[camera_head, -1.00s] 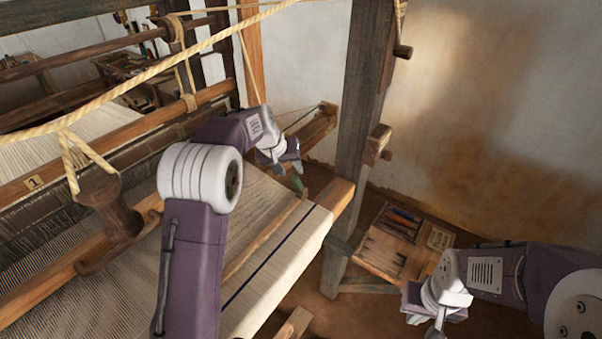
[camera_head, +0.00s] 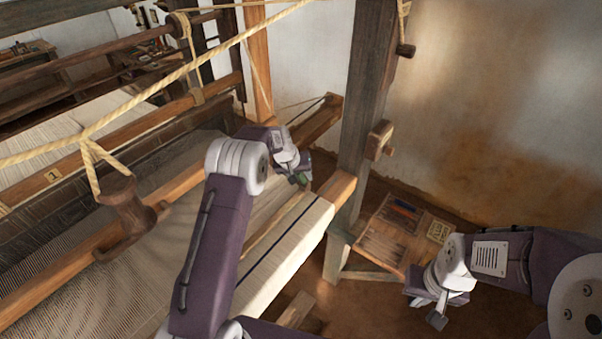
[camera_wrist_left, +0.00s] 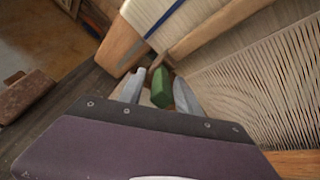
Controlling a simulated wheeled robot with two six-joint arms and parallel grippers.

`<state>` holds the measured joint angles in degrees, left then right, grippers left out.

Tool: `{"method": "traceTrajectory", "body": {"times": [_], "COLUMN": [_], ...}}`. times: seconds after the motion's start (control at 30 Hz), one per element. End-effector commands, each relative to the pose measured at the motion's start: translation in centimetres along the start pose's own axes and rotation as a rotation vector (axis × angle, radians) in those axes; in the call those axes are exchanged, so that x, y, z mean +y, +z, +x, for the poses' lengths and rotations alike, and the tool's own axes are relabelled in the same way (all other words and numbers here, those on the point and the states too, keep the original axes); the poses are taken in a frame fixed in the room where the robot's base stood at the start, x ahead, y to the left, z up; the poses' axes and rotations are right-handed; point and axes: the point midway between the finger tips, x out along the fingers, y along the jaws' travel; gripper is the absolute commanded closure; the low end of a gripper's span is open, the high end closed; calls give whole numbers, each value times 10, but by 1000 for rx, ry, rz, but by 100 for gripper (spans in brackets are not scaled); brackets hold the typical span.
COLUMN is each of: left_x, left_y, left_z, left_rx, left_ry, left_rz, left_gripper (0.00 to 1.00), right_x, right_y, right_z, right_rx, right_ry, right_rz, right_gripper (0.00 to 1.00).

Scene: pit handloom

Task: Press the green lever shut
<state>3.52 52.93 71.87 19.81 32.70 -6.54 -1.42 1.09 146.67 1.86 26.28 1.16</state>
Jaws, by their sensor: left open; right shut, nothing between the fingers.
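The green lever (camera_wrist_left: 161,88) shows in the left wrist view as a short green block between the two grey fingers of my left gripper (camera_wrist_left: 160,84). The fingers are open, one on each side of it; I cannot tell whether either touches it. In the head view my left gripper (camera_head: 299,173) is at the right end of the loom's cloth, and it mostly hides the lever there. My right gripper (camera_head: 434,309) is shut and empty at the lower right, well away from the lever.
The woven cloth (camera_head: 285,255) and its wooden beam end (camera_head: 340,187) lie beside my left gripper. A dark upright post (camera_head: 362,90) stands just behind. A wooden tool tray (camera_head: 393,235) is above my right gripper. A rope (camera_head: 190,75) crosses the upper left.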

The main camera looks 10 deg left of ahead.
Motion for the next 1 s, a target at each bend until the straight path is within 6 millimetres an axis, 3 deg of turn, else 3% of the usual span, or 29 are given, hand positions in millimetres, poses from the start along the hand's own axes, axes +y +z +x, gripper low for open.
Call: {"method": "traceTrajectory", "body": {"times": [0.2,0.33,1.0], "left_x": [0,0,0], "left_y": [0,0,0], "left_z": [1,1,0], "left_rx": [1,1,1], "left_ry": [0,0,0], "left_rz": [0,0,0], "left_gripper": [63,99,100], "right_x": [0,0,0], "right_y": [0,0,0], "right_z": [0,0,0], "right_rx": [0,0,0], "right_ry": [0,0,0], "right_rz": [0,0,0], "right_gripper": [100,100,100]}}
